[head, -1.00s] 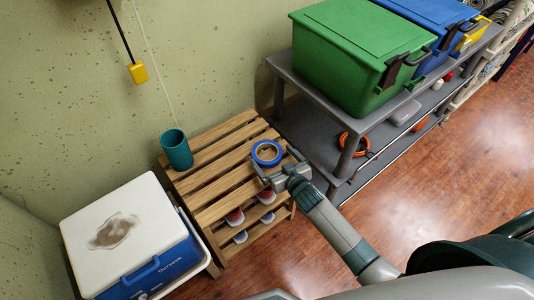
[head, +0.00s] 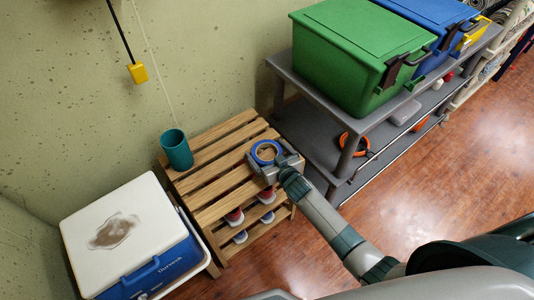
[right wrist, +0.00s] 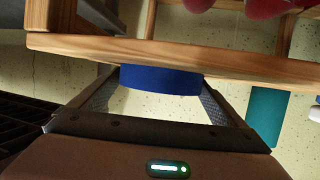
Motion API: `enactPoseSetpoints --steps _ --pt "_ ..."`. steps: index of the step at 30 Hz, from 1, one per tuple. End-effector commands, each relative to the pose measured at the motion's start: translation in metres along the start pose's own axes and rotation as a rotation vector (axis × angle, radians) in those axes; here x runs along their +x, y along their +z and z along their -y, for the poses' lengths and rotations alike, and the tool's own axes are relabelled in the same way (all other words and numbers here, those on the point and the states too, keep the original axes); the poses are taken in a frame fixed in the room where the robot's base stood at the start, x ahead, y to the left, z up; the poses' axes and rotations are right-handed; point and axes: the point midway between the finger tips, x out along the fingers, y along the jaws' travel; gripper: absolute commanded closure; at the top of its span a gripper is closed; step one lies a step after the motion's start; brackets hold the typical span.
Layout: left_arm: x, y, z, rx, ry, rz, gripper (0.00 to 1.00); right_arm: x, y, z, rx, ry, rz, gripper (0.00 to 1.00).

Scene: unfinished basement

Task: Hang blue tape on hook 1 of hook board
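The blue tape (head: 265,152) is a ring lying flat near the right end of the slatted wooden rack (head: 209,190). My right gripper (head: 270,156) is at the tape, with its fingers apart on either side of the ring. In the right wrist view the tape's blue side (right wrist: 161,80) fills the space between the fingertips; I cannot tell whether they touch it. My left gripper is not in view. No hook board shows in these frames.
A teal cup (head: 176,149) stands on the rack. A white-lidded blue cooler (head: 125,235) is at the left. A grey shelf (head: 345,122) with green (head: 362,55) and blue (head: 428,30) bins stands at the right. A yellow piece (head: 138,73) hangs by the wall. Floor at right is clear.

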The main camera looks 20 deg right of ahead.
Motion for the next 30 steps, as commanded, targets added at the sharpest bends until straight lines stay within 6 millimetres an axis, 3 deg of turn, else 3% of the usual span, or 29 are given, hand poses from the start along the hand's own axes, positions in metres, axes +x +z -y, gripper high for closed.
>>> enactPoseSetpoints --steps 1,3,4,17,26,30 --pt "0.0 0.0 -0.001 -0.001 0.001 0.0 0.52 0.0 0.0 0.0 0.0 0.0 0.0 0.19" --pt "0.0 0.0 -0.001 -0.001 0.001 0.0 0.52 0.0 0.0 0.0 0.0 0.0 0.0 0.36" --pt "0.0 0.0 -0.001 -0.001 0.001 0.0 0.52 0.0 0.0 0.0 0.0 0.0 0.0 0.38" --pt "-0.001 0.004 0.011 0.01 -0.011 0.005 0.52 -0.002 -0.006 0.0 -0.001 0.0 -0.002 0.38" --pt "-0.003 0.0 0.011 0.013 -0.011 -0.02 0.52 -0.015 -0.043 0.0 -0.001 -0.001 -0.003 0.38" --pt "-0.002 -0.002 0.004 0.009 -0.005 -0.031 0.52 -0.034 -0.049 -0.026 -0.005 0.001 0.0 0.38"
